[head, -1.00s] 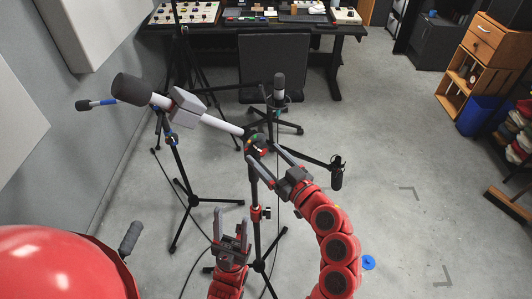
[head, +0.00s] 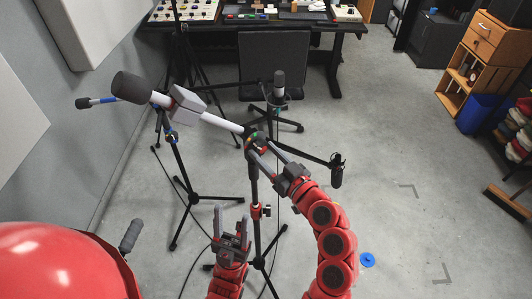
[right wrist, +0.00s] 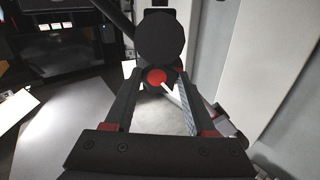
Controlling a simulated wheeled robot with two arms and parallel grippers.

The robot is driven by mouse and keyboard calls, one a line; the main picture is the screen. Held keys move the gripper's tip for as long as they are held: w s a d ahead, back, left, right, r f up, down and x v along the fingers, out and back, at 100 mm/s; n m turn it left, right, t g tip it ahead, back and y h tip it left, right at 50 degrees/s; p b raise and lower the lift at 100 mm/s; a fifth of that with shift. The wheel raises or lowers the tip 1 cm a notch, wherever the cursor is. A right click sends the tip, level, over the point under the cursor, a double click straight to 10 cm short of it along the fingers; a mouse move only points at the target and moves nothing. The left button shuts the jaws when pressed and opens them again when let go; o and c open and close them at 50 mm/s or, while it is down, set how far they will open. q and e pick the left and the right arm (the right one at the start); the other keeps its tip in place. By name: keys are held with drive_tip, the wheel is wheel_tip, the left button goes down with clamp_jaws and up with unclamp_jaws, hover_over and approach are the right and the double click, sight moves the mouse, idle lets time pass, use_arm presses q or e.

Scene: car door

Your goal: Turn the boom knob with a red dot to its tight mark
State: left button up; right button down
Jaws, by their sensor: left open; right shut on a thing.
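The boom stand (head: 254,190) stands upright in the middle of the head view, its white boom (head: 220,122) slanting up left to a dark microphone (head: 131,87). My right gripper (head: 256,143) is at the joint at the stand's top, shut on the boom knob. In the right wrist view, the dark round knob with a red dot (right wrist: 156,78) is between the fingertips, with a white pointer-like strip beside the dot. Its tight mark cannot be made out. My left gripper (head: 236,235) is open and empty, low beside the stand's pole, apart from it.
A second tripod stand (head: 180,170) is at left, and a small black microphone (head: 336,171) hangs at right. A chair (head: 272,65) and desk (head: 330,30) are behind.

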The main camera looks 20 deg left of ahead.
drive_tip(key=shift+f+m+b, duration=0.1)
drive_tip(key=shift+m+b, duration=0.2)
drive_tip(key=shift+m, duration=0.4)
drive_tip(key=shift+m+b, duration=0.3)
drive_tip(key=shift+m, duration=3)
drive_tip(key=shift+c, duration=1.1)
unclamp_jaws()
drive_tip(key=shift+s, duration=0.1)
